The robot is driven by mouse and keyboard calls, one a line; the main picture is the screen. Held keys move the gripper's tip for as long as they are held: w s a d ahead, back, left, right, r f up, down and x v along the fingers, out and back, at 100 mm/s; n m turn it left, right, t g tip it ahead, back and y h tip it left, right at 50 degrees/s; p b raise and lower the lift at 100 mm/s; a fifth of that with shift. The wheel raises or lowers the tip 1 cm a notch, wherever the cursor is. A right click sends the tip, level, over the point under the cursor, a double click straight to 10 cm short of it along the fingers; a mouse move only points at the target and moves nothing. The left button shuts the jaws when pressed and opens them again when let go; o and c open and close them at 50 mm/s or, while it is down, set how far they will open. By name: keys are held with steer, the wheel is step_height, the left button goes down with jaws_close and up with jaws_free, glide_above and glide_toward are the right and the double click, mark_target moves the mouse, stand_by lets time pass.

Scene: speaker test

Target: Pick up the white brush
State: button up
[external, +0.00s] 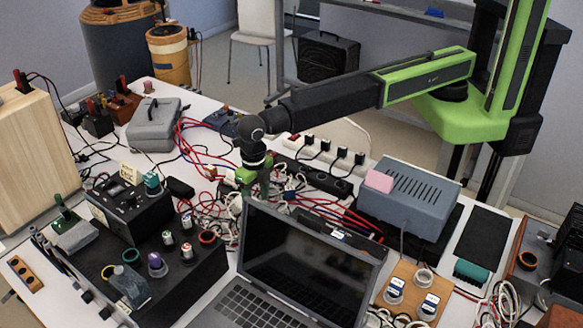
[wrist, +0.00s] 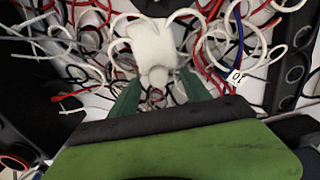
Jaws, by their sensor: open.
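The white brush (wrist: 153,45) shows in the wrist view as a white block-shaped head with a narrower pale neck pointing toward my gripper. It lies among tangled cables. My gripper (wrist: 160,80) is open, its two green fingers spread on either side of the neck, apart from it as far as I can see. In the external view my gripper (external: 245,195) points down into the cables behind the laptop. I cannot make out the brush clearly there.
An open laptop (external: 305,262) stands just in front of my gripper. A black control box (external: 130,207) is to the left, and a grey vented box (external: 408,198) is to the right. A black power strip (external: 315,175) lies behind. Red, white and black cables crowd this area.

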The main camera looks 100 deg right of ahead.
steer(key=f+b, duration=0.5)
steer(key=shift+w+d+f, duration=0.15)
steer(key=shift+w+f, duration=0.05)
steer(key=shift+w, duration=0.05)
steer(key=shift+r, duration=0.2)
jaws_close()
